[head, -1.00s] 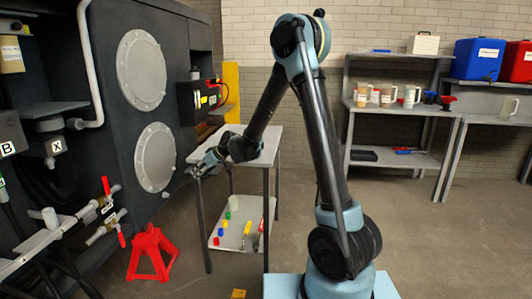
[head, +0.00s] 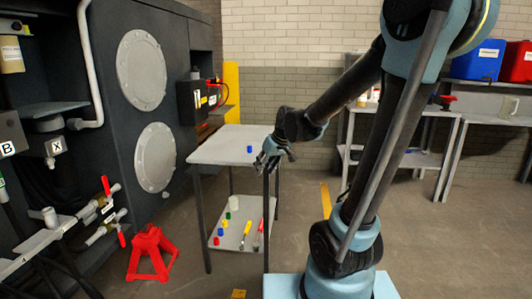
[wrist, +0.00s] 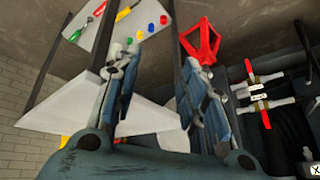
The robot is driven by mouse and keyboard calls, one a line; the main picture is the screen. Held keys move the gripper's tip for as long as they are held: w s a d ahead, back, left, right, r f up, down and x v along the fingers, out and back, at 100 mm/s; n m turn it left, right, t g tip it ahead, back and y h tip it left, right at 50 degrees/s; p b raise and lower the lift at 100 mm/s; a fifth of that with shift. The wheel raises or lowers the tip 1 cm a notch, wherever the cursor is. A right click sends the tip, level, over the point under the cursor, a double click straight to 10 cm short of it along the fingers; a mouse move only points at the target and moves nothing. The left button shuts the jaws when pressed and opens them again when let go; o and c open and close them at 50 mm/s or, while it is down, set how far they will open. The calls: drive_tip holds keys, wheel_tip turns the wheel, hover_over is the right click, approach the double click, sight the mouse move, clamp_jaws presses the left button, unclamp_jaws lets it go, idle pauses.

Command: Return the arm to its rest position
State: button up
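My arm stands at the right of the head view. My gripper (head: 272,156) hangs at the right edge of the grey table (head: 228,137), pointing down and left. In the wrist view, my gripper (wrist: 158,75) has its two blue-padded fingers spread apart with nothing between them. A small blue piece (head: 250,149) sits on the table top, left of my gripper and apart from it.
The table's lower shelf (head: 240,210) holds several coloured pieces and tools. A red stand (head: 150,252) is on the floor by the dark chassis (head: 185,60) with its valves. Shelves with blue (head: 478,58) and red bins stand behind my arm.

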drive_tip(key=s+d+f+m+g+h, duration=0.1)
drive_tip(key=s+d+f+m+h, duration=0.1)
drive_tip(key=s+d, duration=0.7)
drive_tip(key=s+d+f+m+h, duration=0.2)
drive_tip(key=s+d+f+m, duration=0.2)
drive_tip(key=s+d, duration=0.6)
drive_tip(key=s+f, duration=0.1)
drive_tip(key=s, duration=0.3)
drive_tip(key=shift+s+d+g, duration=0.25)
drive_tip(key=shift+g, duration=0.15)
